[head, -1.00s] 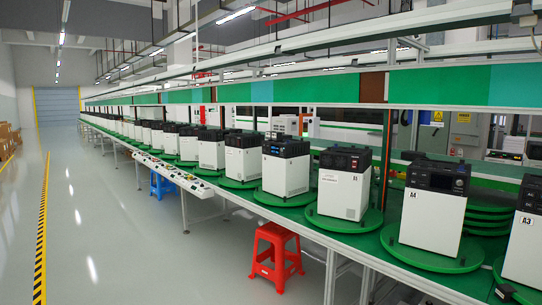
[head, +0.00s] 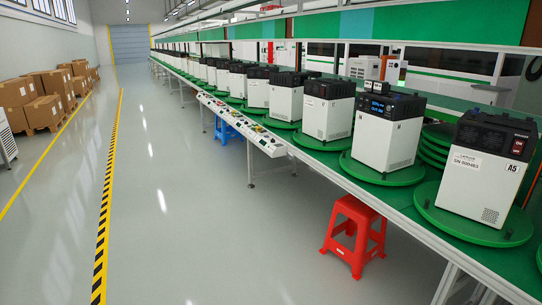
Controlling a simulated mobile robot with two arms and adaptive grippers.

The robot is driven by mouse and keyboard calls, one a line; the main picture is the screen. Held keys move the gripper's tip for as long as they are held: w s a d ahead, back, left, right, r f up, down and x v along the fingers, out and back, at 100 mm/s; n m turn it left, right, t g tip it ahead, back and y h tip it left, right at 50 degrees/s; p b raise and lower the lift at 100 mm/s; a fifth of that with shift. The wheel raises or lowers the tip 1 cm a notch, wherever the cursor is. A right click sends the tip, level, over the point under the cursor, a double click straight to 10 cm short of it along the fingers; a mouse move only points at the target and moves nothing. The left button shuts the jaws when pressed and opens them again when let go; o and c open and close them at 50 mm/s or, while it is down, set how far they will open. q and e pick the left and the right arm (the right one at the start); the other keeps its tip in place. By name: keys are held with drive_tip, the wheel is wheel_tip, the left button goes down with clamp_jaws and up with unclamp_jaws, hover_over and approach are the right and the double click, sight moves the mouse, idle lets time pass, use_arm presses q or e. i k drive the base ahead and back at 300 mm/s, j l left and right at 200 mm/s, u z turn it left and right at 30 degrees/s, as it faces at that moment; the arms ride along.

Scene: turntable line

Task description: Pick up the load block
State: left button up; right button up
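I cannot make out for certain which thing is the load block. A row of white units with black tops stands on green round turntables along the line. The nearest unit (head: 482,170) is marked A5 and sits on its turntable (head: 440,212). Neither of my grippers is in view.
The long green line table (head: 408,205) runs away along the right. A red stool (head: 356,228) stands at its front edge, a blue stool (head: 228,130) farther off. Cardboard boxes (head: 45,112) stand at left. The grey floor between is clear past a yellow-black stripe (head: 104,215).

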sight(368, 84)
drive_tip(key=i+z, duration=0.1)
drive_tip(key=i, duration=0.6)
drive_tip(key=i+j+z, duration=0.1)
drive_tip(key=i, duration=0.6)
drive_tip(key=i+j, duration=0.2)
drive_tip(key=i, duration=0.45)
drive_tip(key=i+l+z, duration=0.05)
